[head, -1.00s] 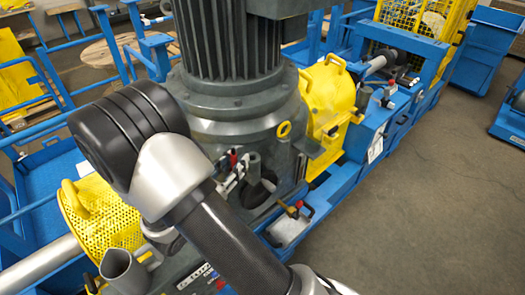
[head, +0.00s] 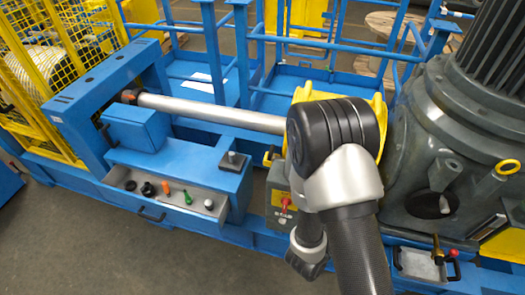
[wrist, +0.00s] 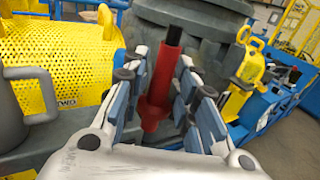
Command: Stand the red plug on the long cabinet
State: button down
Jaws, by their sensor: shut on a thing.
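In the wrist view, my gripper (wrist: 163,98) is shut on the red plug (wrist: 158,88), which has a red body and a black upper end. The plug stands roughly upright between the fingers, slightly tilted. In the head view the plug and my fingers are hidden; only my arm shows. A long blue cabinet (head: 165,168) stands left of my arm in the head view. An open tray-like drawer along its front (head: 150,196) holds several small coloured plugs or knobs. A dark square piece with a post (head: 233,161) sits on its right top.
A grey shaft (head: 215,113) runs behind the cabinet, and a raised blue box (head: 139,128) stands beside it. The large grey motor (head: 455,130) is at the right. In the wrist view, yellow guards (wrist: 60,58) flank the gripper. Open floor lies at the lower left.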

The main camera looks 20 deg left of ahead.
aim_at(183, 159)
jog(key=i+j, duration=0.1)
jog(key=j, duration=0.3)
jog(key=i+j+u, duration=0.1)
jog(key=j, duration=0.35)
jog(key=i+j, duration=0.1)
jog(key=j, duration=0.3)
jog(key=i+j, duration=0.1)
jog(key=j, duration=0.3)
jog(key=i+j+u, duration=0.15)
jog(key=i+j, duration=0.3)
jog(key=i, duration=0.2)
